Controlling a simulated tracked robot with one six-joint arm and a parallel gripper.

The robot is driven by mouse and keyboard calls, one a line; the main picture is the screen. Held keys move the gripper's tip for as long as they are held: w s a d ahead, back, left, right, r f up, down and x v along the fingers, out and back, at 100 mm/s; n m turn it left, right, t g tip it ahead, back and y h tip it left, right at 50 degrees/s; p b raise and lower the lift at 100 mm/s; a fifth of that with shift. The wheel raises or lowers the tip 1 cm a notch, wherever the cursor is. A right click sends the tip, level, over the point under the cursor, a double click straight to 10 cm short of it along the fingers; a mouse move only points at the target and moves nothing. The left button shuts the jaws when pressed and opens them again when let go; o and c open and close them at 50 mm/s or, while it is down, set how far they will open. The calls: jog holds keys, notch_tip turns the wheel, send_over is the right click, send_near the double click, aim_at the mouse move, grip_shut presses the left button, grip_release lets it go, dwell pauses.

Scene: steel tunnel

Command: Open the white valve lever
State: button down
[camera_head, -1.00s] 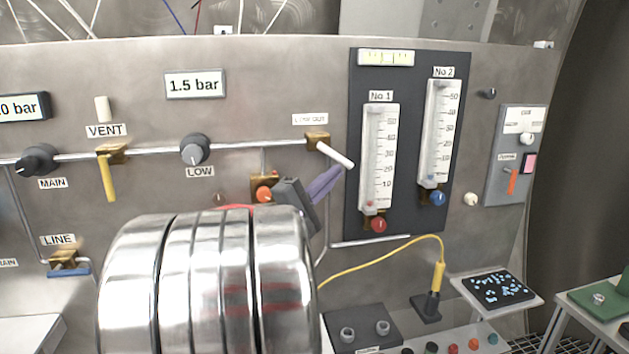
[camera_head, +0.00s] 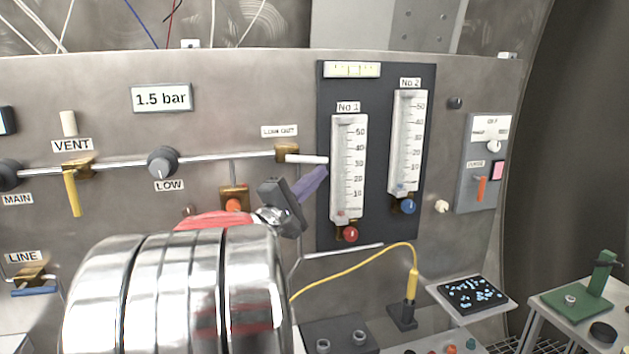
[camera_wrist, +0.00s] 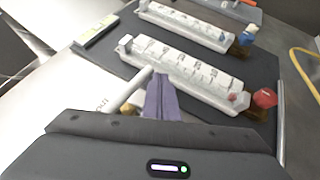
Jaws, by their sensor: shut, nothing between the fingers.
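The white valve lever (camera_head: 306,159) is mounted on a brass valve body (camera_head: 287,152) under the "LOW OUT" label (camera_head: 279,131). It points right, nearly level and roughly in line with the pipe. My gripper (camera_head: 318,174) has purple fingers, which are shut with nothing between them. They are just below the lever's free end. In the wrist view, the lever (camera_wrist: 130,91) lies beside the left side of my fingers (camera_wrist: 160,82), close to or touching them; I cannot tell which.
The No 1 flowmeter (camera_head: 347,165) stands just right of the lever and fingertips, on a dark panel (camera_head: 377,200). The No 2 flowmeter (camera_head: 406,140) is farther right. The LOW knob (camera_head: 162,161) and yellow VENT lever (camera_head: 72,193) are to the left.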

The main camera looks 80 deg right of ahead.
dwell(0.5)
jog(key=a+f, duration=0.5)
jog(key=f, duration=0.7)
jog(key=shift+s, duration=0.3)
jog(key=shift+f, duration=0.1)
dwell(0.4)
